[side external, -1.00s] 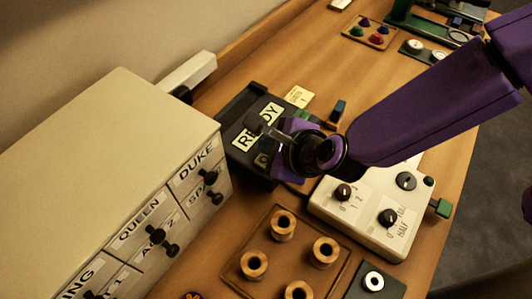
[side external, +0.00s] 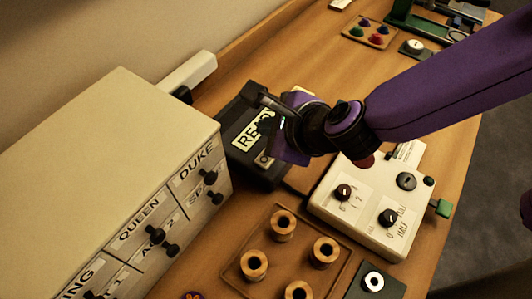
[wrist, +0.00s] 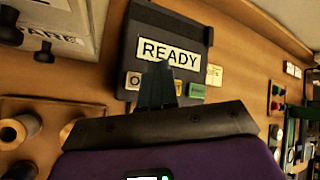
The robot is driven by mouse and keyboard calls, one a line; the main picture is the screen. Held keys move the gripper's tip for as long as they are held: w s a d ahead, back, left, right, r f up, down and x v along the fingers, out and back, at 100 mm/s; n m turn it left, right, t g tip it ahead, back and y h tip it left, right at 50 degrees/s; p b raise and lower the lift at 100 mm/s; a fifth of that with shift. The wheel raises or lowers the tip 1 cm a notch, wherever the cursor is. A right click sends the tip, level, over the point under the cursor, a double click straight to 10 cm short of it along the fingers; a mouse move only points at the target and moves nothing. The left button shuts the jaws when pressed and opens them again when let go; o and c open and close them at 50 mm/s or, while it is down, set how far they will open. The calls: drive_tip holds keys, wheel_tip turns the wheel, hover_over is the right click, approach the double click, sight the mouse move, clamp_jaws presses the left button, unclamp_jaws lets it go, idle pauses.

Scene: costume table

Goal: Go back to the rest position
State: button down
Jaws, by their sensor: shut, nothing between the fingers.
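My gripper (side external: 258,97) is shut and empty, above the black box with the READY label. Its purple hand and dark wrist cover part of the box in the side view. In the wrist view the closed dark fingers (wrist: 156,82) overlap the box's lower part, just under the READY label (wrist: 169,53). The fingers look apart from the box, though the exact height is hard to tell. The black box (side external: 238,158) lies flat on the wooden table (side external: 225,240).
A cream drawer cabinet (side external: 110,150) stands at the left. A white control box (side external: 345,215) with black knobs lies right of the gripper. A brown tray (side external: 262,290) with several spools is in front. Coloured buttons (side external: 370,30) and a green device (side external: 412,22) are at the back.

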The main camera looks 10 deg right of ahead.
drive_tip(key=shift+r, duration=0.45)
drive_tip(key=shift+d, duration=0.15)
drive_tip(key=s+d+r+m+g+h, duration=0.1)
drive_tip(key=d+m+h, duration=0.1)
drive_tip(key=d+m, duration=0.9)
drive_tip(key=d+r+m+g+h, duration=0.1)
drive_tip(key=d+m+g+h, duration=0.1)
drive_tip(key=d+m, duration=0.9)
drive_tip(key=s+d+m+g, duration=0.5)
drive_tip(key=s+d+m, duration=1)
drive_tip(key=d, duration=0.4)
drive_tip(key=shift+s+d+f+m, duration=0.3)
drive_tip(key=shift+s+f+m, duration=0.15)
drive_tip(key=shift+s, duration=0.35)
